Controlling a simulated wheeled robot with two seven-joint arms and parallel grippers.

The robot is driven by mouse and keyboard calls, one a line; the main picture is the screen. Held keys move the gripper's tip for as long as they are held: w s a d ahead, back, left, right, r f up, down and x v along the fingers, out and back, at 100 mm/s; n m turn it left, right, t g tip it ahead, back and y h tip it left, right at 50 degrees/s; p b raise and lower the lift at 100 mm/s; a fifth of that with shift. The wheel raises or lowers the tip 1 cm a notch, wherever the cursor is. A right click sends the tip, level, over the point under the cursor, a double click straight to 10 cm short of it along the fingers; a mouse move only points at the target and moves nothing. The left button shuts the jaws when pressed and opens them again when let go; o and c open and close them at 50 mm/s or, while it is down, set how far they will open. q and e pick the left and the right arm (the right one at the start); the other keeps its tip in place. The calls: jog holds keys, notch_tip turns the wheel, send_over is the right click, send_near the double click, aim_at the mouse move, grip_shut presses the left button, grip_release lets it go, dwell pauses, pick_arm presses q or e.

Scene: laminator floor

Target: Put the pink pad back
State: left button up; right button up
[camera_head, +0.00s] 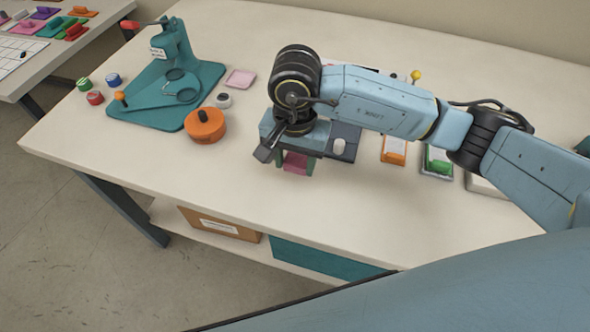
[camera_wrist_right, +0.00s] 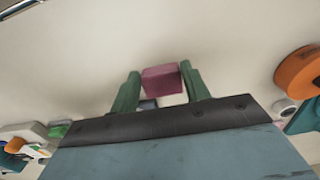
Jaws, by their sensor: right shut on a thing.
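My right gripper (camera_head: 296,170) is low over the middle of the white table (camera_head: 230,215), its green fingers pointing down. It is shut on a pink block, which I take to be the pink pad (camera_head: 296,161). In the right wrist view the pink pad (camera_wrist_right: 161,79) sits between the two green fingertips (camera_wrist_right: 161,88). I cannot tell whether it touches the table. A flat, paler pink square (camera_head: 240,78) lies farther back, right of the teal press. My left gripper is not in view.
The teal press (camera_head: 180,85) stands at the back left, with an orange round container (camera_head: 205,125) beside it. An orange tray (camera_head: 394,150) and a green-and-grey tray (camera_head: 437,161) lie right of the gripper. The front left tabletop is clear. Several coloured handled pieces lie on another table.

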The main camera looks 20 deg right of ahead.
aim_at(295, 165)
jog(key=shift+f, duration=1.8)
jog(key=shift+f+b, duration=0.15)
jog(key=shift+b, duration=0.15)
jog(key=o, duration=0.9)
jog(key=shift+o, duration=0.2)
notch_tip(295, 165, up, 12)
jog(key=shift+r+p, duration=0.2)
jog(key=shift+p, duration=0.3)
